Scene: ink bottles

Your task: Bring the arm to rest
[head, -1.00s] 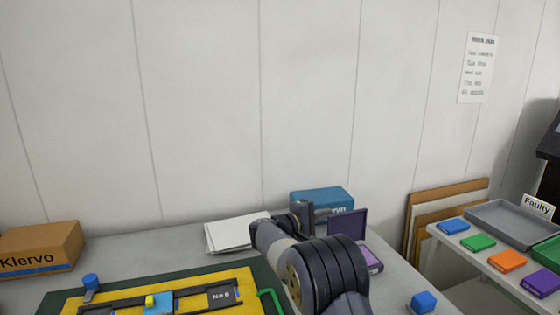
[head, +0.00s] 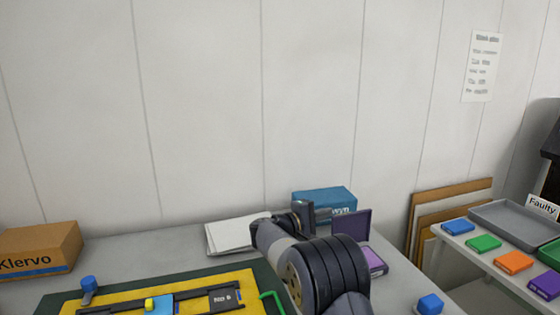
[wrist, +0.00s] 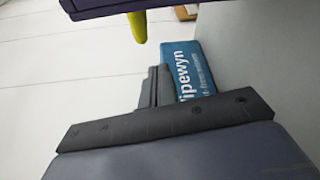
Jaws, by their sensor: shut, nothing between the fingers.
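My gripper (head: 308,212) is at the end of my folded arm, low in the middle of the head view, above the back of the table. In the wrist view its fingers (wrist: 155,88) are together with nothing between them. A blue box (head: 324,202) stands behind the gripper; it also shows in the wrist view (wrist: 188,72), beyond the fingers. An open purple box (head: 352,224) is just right of the gripper, partly hidden by my arm.
White papers (head: 230,236) lie left of the arm. A yellow board (head: 110,300) with a rail is at the front left, a Klervo carton (head: 38,250) behind it. A blue knob (head: 430,303) stands at the right. A shelf holds a grey tray (head: 500,212) and several coloured blocks.

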